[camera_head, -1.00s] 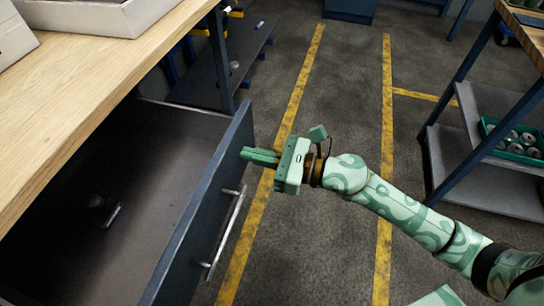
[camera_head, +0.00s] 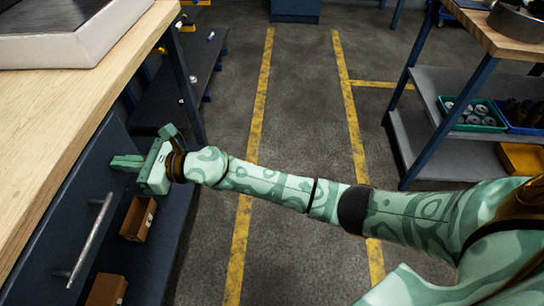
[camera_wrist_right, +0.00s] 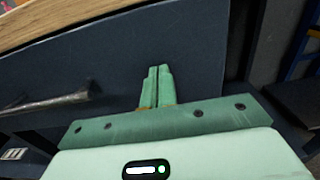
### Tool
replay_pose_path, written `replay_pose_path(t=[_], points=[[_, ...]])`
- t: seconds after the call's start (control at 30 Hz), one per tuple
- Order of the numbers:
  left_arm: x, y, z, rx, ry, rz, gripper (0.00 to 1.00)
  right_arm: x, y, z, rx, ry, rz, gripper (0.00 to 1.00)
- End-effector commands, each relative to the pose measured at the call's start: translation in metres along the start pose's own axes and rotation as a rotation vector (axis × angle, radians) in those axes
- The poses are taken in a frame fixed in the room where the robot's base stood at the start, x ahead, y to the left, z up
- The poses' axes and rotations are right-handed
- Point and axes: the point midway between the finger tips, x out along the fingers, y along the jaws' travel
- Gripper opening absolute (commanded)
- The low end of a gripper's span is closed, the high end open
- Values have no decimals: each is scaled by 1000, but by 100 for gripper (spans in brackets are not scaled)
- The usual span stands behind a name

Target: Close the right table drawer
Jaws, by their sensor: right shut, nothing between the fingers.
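The right table drawer shows its dark blue front (camera_head: 70,207) under the wooden tabletop in the head view. Its inside is no longer visible, and the front sits close under the tabletop's edge; I cannot tell if a small gap is left. The metal bar handle (camera_head: 90,240) is on the front, and in the right wrist view the handle (camera_wrist_right: 45,103) lies left of the fingers. My right gripper (camera_head: 126,162) is shut and empty, its fingertips at the drawer front beyond the handle's far end. In the wrist view the fingers (camera_wrist_right: 157,72) point at the front panel. My left gripper is not in view.
The wooden tabletop (camera_head: 60,105) carries a grey-white box (camera_head: 75,35). Small brown boxes (camera_head: 138,218) sit on a lower shelf beneath the drawer. A second bench with a shelf (camera_head: 440,150) of bins stands at right. The floor between, with yellow lines, is clear.

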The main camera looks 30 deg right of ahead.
Motion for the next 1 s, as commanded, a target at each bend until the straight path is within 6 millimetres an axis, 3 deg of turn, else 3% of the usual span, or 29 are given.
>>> replay_pose_path(t=[0.37, 1.0], points=[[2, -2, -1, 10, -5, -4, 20, 22, 0, 0, -1, -1, 0, 0], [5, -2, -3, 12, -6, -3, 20, 16, -9, 2, -3, -6, -3, 0]])
